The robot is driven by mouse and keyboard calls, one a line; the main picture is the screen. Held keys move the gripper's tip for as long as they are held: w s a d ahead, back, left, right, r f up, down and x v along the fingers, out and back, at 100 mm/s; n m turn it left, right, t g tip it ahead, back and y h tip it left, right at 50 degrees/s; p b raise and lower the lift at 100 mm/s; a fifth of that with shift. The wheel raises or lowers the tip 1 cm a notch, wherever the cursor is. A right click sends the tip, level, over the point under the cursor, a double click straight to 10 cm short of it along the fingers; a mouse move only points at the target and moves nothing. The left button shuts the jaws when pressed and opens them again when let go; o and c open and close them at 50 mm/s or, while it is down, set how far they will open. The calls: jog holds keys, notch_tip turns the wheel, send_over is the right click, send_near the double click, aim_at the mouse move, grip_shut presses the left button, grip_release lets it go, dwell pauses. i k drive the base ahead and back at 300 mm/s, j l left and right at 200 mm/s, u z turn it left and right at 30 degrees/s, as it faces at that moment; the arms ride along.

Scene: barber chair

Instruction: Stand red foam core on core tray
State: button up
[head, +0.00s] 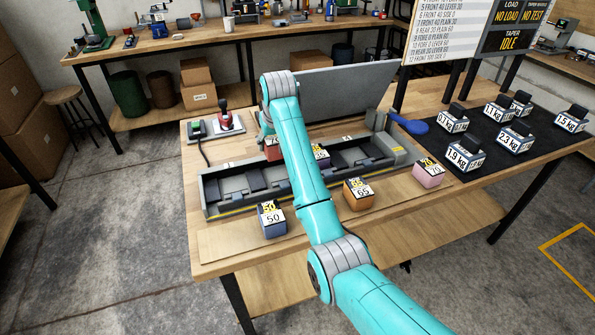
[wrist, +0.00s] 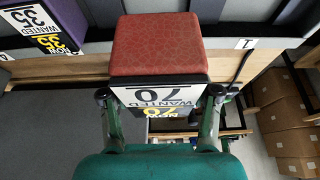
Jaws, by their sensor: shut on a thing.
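The red foam core (wrist: 160,45) is between the two fingers of my gripper (wrist: 160,93) in the wrist view. In the head view the red core (head: 272,148) shows beside my arm, over the back side of the long grey bed (head: 235,200); my gripper is mostly hidden there. A pale wooden board, perhaps the core tray (head: 222,243), lies along the table's front edge. Blue (head: 271,218), orange (head: 358,194) and pink (head: 429,172) cores stand along this edge.
A purple core (head: 320,155) marked 35 sits in the bed; it also shows in the wrist view (wrist: 50,12). A grey panel (head: 345,90) rises behind. Labelled weights (head: 465,156) stand on a black mat at right. A red-handled device (head: 226,118) is at back left.

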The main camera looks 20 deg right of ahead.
aim_at(227, 239)
jog(key=k+j, duration=0.4)
jog(key=j, duration=0.25)
jog(key=k+j, duration=0.15)
jog(key=j, duration=0.15)
